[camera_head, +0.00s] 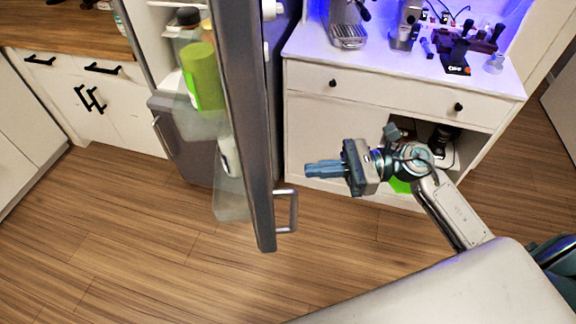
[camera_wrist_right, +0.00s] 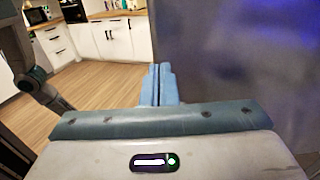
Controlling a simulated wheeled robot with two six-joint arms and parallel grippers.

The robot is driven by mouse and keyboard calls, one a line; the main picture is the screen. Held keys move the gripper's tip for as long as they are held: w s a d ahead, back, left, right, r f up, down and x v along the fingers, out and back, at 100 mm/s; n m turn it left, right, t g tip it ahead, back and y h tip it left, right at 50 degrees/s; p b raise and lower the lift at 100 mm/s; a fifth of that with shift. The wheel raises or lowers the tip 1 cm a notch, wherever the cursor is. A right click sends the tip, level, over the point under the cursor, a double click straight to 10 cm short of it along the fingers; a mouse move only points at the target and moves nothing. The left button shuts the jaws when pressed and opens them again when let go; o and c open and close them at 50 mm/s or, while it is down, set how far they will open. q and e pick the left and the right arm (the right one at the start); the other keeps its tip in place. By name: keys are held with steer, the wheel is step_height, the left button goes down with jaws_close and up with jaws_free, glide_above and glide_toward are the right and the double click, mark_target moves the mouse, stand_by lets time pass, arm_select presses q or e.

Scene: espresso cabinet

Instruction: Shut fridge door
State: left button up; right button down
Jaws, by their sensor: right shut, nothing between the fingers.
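The fridge door (camera_head: 245,130) stands wide open in the head view, seen nearly edge-on. Its clear inner shelves hold a green bottle (camera_head: 201,76) and other containers, and face left. The door's handle (camera_head: 291,210) is on the right side, low and near. My right gripper (camera_head: 308,170) is shut and empty, to the right of the door, its fingers pointing left at the outer face. A gap shows between them. In the right wrist view the shut fingers (camera_wrist_right: 161,85) are beside a blurred grey surface (camera_wrist_right: 235,60), apparently the door. My left gripper is not in view.
The fridge body (camera_head: 185,140) is behind the door at left. A white espresso cabinet (camera_head: 340,130) with machines on top stands behind my right gripper. White kitchen cabinets (camera_head: 60,90) are at the far left. The wooden floor (camera_head: 130,250) in front is clear.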

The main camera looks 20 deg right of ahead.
steer(key=p+x, duration=0.3)
steer(key=x, duration=0.3)
steer(key=shift+p, duration=0.35)
stand_by(0.3)
